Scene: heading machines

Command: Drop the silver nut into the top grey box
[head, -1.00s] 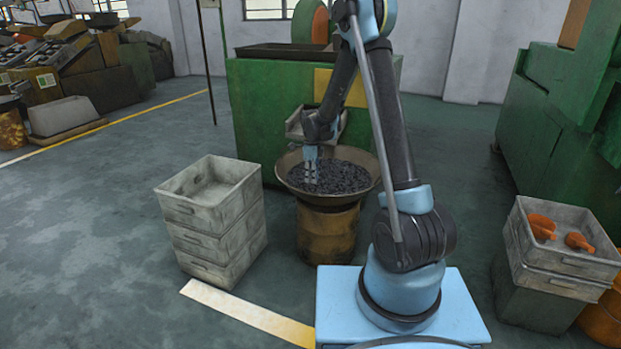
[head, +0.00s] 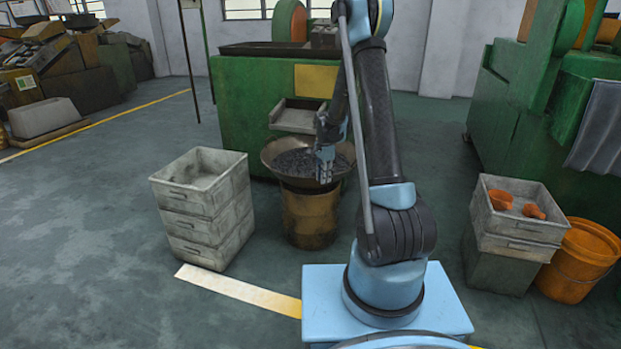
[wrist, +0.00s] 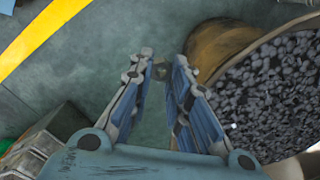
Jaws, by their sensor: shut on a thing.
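My gripper (head: 325,168) hangs over the right front edge of the wide metal bowl in the head view. In the wrist view my gripper (wrist: 164,58) has its fingertips close together on a small dull nut (wrist: 160,72). The nut is too small to make out in the head view. The top grey box (head: 201,177) is the uppermost of a stack of grey boxes left of the bowl. It is open, and the part of its inside that shows looks empty. My gripper is well to the right of it.
The bowl (head: 268,159), full of dark metal pieces, rests on a rusty drum (head: 309,215) before a green machine (head: 238,115). Another grey box (head: 520,228) with orange things stands at right, beside an orange bucket (head: 580,262). Floor left of the stack is clear.

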